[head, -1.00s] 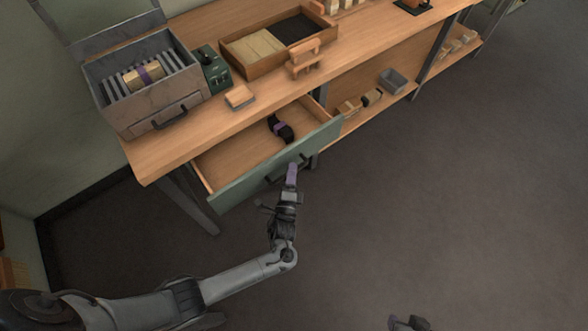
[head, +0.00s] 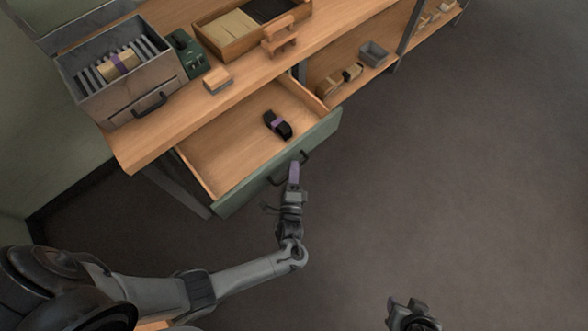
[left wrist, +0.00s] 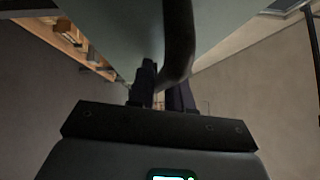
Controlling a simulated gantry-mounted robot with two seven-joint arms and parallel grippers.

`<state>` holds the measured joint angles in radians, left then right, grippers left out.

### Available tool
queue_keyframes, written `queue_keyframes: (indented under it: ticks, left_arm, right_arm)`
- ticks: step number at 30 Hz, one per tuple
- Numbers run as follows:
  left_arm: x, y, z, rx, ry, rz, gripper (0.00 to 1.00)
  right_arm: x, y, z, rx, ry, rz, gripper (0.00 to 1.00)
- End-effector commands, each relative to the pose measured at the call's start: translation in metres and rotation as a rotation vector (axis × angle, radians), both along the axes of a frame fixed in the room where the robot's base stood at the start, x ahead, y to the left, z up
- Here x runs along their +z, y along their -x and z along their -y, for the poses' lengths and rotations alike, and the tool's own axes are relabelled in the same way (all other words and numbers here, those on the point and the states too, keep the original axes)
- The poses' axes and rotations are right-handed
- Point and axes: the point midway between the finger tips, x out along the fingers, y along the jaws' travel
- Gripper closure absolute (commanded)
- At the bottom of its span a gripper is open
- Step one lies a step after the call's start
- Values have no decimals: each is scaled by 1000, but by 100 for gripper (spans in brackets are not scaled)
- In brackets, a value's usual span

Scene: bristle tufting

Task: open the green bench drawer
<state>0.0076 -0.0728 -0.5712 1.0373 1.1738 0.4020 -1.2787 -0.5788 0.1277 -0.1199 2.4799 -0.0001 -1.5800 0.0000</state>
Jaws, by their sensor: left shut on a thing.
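The green bench drawer (head: 240,187) stands well out from under the wooden bench top, and its wooden inside shows. Its dark handle (head: 280,177) is on the front face. In the left wrist view the handle (left wrist: 179,45) curves down to the fingers of my left gripper (left wrist: 163,92), with the drawer front (left wrist: 120,35) behind. My right gripper (head: 408,312) is at the bottom edge, apart from the bench; its fingers are not clear.
A black bundle with a purple band (head: 277,124) lies in the drawer. On the bench top (head: 140,150) stand a grey metal box (head: 130,100), a green device (head: 190,58), a wooden tray (head: 215,50) and a small block (head: 217,80). The floor in front is clear.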

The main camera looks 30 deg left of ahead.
Motion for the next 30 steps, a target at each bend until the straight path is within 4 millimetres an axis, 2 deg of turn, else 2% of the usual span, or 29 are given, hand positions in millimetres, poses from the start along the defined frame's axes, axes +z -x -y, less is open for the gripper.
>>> queue_keyframes:
  ticks: [1, 4, 5, 17, 20, 30]
  left_arm:
    - [0, 0, 0, 1, 0, -1, 78]
    - [0, 0, 0, 1, 0, -1, 63]
    - [0, 0, 0, 1, 0, -1, 61]
    - [-1, 6, 3, 1, 0, -2, 61]
    - [-2, 16, 8, 1, 1, -3, 61]
    - [-10, 66, 34, 2, 2, -3, 61]
  right_arm:
    - [0, 0, 0, 0, 0, 0, 57]
    - [0, 0, 0, 0, 0, 0, 57]
    - [0, 0, 0, 0, 0, 0, 57]
    - [1, 0, -2, -5, -8, -1, 57]
    - [3, 0, -2, -6, -10, -2, 57]
    - [8, 1, -3, -7, -11, -2, 57]
